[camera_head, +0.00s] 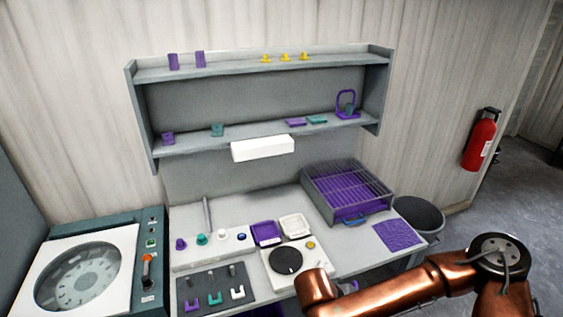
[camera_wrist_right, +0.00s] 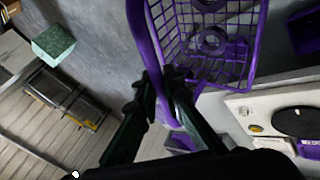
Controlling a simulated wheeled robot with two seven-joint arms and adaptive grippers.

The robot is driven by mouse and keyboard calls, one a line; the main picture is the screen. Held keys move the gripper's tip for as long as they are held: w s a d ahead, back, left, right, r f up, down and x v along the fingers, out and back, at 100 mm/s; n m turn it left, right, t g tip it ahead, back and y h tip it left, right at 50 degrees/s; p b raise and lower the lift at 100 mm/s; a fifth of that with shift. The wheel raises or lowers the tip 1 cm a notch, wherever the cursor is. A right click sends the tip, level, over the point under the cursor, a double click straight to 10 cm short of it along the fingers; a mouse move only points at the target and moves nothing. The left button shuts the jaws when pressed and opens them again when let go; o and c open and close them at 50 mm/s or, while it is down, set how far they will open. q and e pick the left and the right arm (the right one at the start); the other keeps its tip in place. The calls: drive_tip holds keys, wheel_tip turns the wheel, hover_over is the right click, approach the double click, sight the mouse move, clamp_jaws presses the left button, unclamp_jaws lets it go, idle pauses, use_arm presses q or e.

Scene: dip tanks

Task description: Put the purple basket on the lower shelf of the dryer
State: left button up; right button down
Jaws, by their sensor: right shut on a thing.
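The purple basket (camera_wrist_right: 249,52) shows in the right wrist view, with an open mesh and round dark parts in it. My right gripper (camera_wrist_right: 168,74) is shut on the basket's tall purple handle, and the basket hangs beyond the fingertips. In the head view my copper right arm crosses the lower right, and its gripper is out of sight. My left gripper is in neither view. I cannot make out a dryer with a lower shelf for certain in these frames.
The bench holds a wire-topped box (camera_head: 346,188), a white unit with a black disc (camera_head: 287,261) and small fixtures. A teal machine with a round window (camera_head: 84,277) stands at left. A wall shelf (camera_head: 200,146) is above. A grey bin (camera_head: 420,216) stands right of the bench.

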drive_tip(key=shift+a+r, duration=0.1)
drive_tip(key=shift+r, duration=0.05)
drive_tip(key=shift+a, duration=0.4)
drive_tip(key=shift+w+d, duration=0.1)
drive_tip(key=shift+d, duration=0.4)
drive_tip(key=s+f, duration=0.4)
drive_tip(key=f, duration=0.2)
drive_tip(key=shift+s, duration=0.35)
